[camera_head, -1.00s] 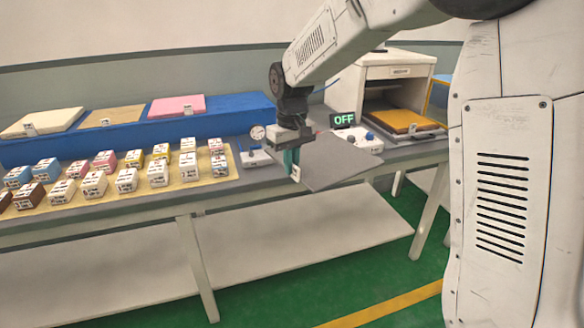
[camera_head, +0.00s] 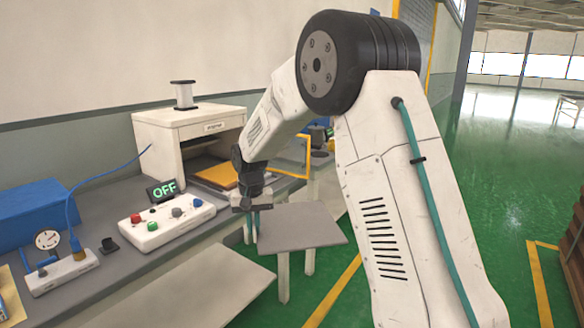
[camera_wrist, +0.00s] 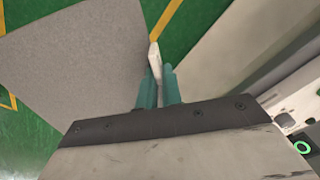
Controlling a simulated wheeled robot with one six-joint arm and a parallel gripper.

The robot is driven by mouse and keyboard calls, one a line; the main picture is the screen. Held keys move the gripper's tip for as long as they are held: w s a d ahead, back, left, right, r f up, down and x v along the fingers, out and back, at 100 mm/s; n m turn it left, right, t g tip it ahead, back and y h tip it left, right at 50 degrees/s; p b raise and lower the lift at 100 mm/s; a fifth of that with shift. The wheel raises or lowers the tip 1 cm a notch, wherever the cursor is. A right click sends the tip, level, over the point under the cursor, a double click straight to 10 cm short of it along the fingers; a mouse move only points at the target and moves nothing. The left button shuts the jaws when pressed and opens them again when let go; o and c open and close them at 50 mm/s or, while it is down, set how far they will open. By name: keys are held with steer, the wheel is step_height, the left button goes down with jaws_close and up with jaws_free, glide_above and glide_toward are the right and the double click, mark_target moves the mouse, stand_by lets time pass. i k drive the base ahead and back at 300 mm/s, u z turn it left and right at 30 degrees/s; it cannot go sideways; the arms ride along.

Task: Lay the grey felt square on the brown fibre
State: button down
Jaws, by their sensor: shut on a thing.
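The grey felt square (camera_head: 300,228) hangs out flat to the right of my gripper (camera_head: 250,212), off the table edge and above the floor. In the wrist view, my gripper's teal fingers (camera_wrist: 160,88) are shut on a small white tab, and the grey felt (camera_wrist: 75,70) spreads to the left. An orange-brown pad (camera_head: 218,174) lies at the opening of the white box-shaped machine. I cannot tell if it is the brown fibre.
The white machine (camera_head: 190,125) stands on the grey table behind my gripper. A control box (camera_head: 165,222) with an OFF sign, a gauge unit (camera_head: 62,272) and a blue block (camera_head: 35,212) are to the left. Wooden slats (camera_head: 572,255) are at the right edge. Green floor lies between.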

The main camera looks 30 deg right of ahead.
mark_target(229, 173)
steer(key=z, duration=1.55)
steer(key=i, duration=1.05)
steer(key=u, duration=1.15)
